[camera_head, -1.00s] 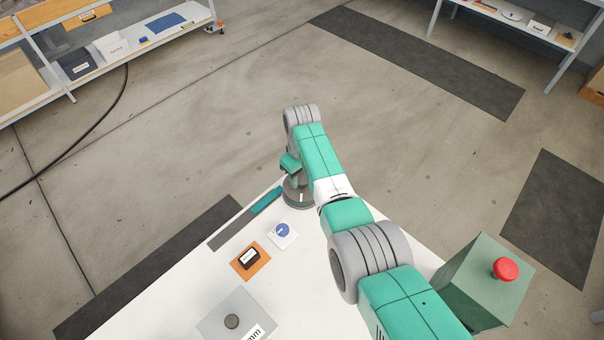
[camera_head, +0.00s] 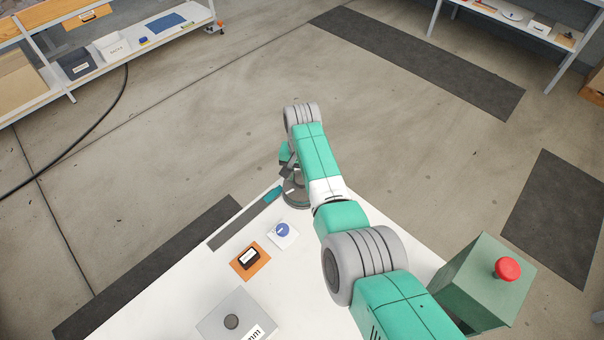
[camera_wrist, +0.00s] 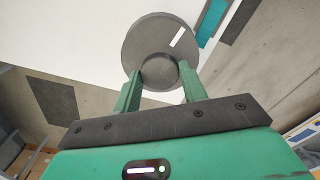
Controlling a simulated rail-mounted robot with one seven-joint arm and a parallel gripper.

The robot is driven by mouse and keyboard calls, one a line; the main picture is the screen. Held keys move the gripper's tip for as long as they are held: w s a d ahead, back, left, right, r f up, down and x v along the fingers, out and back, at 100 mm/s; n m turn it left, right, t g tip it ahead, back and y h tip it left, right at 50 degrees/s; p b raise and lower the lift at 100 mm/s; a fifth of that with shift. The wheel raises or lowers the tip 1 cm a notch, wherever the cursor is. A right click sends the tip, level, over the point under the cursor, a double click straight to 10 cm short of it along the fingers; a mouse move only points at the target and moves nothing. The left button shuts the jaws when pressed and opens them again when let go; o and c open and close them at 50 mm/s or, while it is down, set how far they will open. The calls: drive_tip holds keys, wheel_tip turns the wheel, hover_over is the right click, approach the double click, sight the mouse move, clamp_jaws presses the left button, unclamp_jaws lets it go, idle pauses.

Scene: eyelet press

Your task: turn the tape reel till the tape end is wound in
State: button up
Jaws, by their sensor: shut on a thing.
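The tape reel (camera_head: 296,197) is a dark grey disc at the far corner of the white table, partly hidden by my arm in the head view. In the wrist view the reel (camera_wrist: 150,32) shows a white mark near its right edge. My gripper (camera_wrist: 160,73) has its two green fingers on either side of the reel's round central knob (camera_wrist: 159,68) and is shut on it. The teal tape end (camera_head: 273,194) is a short piece beside the reel, on a grey strip (camera_head: 236,226). The teal tape (camera_wrist: 211,22) also shows right of the reel in the wrist view.
A green box with a red button (camera_head: 508,268) is at the right.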

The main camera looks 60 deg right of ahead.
drive_tip(key=m, duration=0.4)
drive_tip(key=shift+m, duration=0.3)
drive_tip(key=m, duration=0.3)
drive_tip(key=shift+m+b, duration=0.4)
drive_tip(key=m, duration=0.4)
drive_tip(key=shift+b, duration=0.3)
drive_tip(key=shift+m, duration=1.7)
drive_tip(key=o, duration=1)
wheel_tip(320, 180, up, 8)
drive_tip(key=shift+f+p, duration=0.1)
drive_tip(key=shift+p, duration=0.55)
